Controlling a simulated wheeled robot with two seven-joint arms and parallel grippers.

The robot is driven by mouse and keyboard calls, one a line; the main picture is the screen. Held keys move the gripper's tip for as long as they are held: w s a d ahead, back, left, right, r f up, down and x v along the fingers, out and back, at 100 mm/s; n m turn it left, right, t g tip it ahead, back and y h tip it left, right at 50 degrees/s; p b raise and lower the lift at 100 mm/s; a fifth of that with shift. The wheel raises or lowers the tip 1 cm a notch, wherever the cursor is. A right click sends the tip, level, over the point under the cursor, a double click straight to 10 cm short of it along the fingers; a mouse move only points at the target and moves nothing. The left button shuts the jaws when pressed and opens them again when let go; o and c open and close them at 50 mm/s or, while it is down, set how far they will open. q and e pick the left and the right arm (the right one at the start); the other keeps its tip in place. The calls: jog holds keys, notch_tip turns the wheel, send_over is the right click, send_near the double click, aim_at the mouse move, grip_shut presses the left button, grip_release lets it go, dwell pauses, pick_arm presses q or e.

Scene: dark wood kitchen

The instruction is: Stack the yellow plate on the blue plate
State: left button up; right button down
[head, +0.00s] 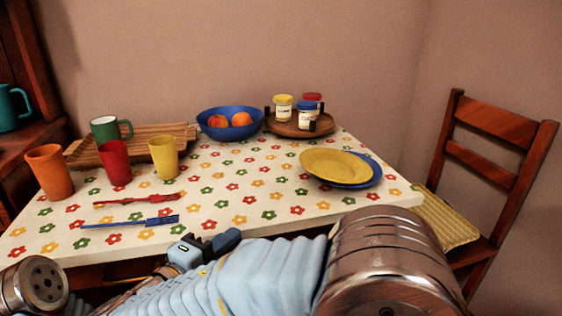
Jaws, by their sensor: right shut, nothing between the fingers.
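The yellow plate (335,162) lies on top of the blue plate (372,178) at the right side of the table. It is shifted a little to the left, so a blue rim shows along the right and front. My right gripper (228,240) is at the table's front edge, to the left of the plates and apart from them. It is shut and empty. My left gripper does not show; only a metal part of mine is in the lower left corner.
The flowered table (240,190) has clear room in its middle. Red and blue forks (130,222), three cups (115,165), a wooden tray with a green mug and a blue fruit bowl (228,122) stand left and back. A round jar tray (300,125) and a chair (495,130) are right.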

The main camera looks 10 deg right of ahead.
jog(key=shift+m+t+h, duration=0.3)
jog(key=shift+m+t, duration=0.1)
jog(key=r+p+x, duration=0.1)
jog(key=x, duration=0.5)
jog(key=r+x, duration=0.1)
jog(key=x, duration=0.5)
jog(key=r+p+x, duration=0.1)
jog(key=x, duration=0.5)
jog(key=shift+w+r+p, duration=0.15)
jog(key=shift+p, duration=0.15)
jog(key=d, duration=0.3)
jog(key=shift+w+d+p, duration=0.2)
jog(key=shift+w+p, duration=0.1)
jog(key=shift+w, duration=0.1)
jog(key=shift+d, duration=0.55)
